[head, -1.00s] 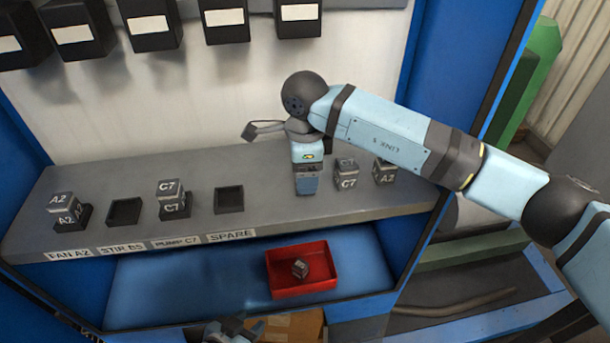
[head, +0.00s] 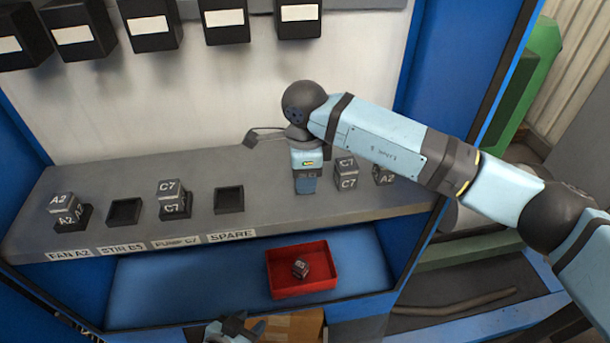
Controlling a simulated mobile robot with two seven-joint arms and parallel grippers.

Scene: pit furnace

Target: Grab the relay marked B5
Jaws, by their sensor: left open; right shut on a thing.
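My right gripper (head: 305,187) points down at the grey shelf, left of a dark relay marked C7 (head: 346,174). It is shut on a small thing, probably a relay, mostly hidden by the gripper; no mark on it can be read. A relay marked A2 (head: 384,174) stands further right, partly covered by my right arm. No B5 mark shows on any relay. The socket above the label STIR B5 (head: 124,212) is empty. My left gripper (head: 236,329) is open at the bottom edge, below the shelf and only partly in view.
Relays A2 (head: 64,205) and C7 (head: 170,190) sit in sockets on the shelf (head: 270,205). The SPARE socket (head: 229,199) is empty. A red tray (head: 318,256) below holds one small relay (head: 300,268). Black boxes (head: 224,20) hang above. A cardboard box (head: 297,327) is below.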

